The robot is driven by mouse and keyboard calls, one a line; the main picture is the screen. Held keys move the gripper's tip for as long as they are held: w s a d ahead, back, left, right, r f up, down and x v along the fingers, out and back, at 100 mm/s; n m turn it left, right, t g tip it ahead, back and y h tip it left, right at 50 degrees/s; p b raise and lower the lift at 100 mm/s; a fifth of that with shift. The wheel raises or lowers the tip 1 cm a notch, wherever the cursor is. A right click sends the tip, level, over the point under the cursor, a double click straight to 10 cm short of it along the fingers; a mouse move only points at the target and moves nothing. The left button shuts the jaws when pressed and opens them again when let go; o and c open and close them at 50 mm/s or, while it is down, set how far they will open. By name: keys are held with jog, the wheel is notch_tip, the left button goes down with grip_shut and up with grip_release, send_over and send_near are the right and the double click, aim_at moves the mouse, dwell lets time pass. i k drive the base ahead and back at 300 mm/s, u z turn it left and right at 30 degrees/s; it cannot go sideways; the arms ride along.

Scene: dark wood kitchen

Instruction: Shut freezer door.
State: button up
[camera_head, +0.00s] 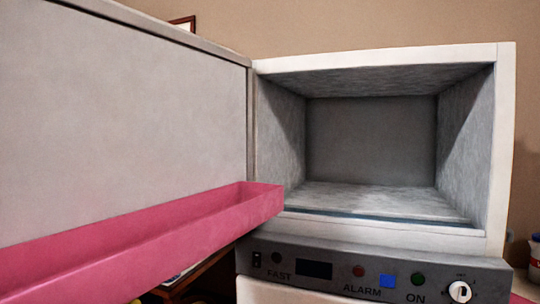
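The freezer (505,150) is a white box with an empty grey compartment, seen from the front at the right of the head view. Its door (120,120) stands wide open, swung out to the left on the compartment's left edge and reaching toward me past the left edge of the picture. A pink shelf bin (150,242) runs along the lower inner face of the door. My gripper is not in view.
Below the opening is a grey control panel (330,272) with a dark display, small buttons and a white knob (460,291). A brown wooden piece (200,272) shows under the door. The space before the opening looks clear.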

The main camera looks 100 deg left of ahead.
aim_at(126, 163)
jog(key=k, duration=2.25)
jog(key=u, duration=2.2)
jog(key=i, duration=0.5)
jog(key=u, duration=0.05)
jog(key=k, duration=0.65)
jog(key=z, duration=0.25)
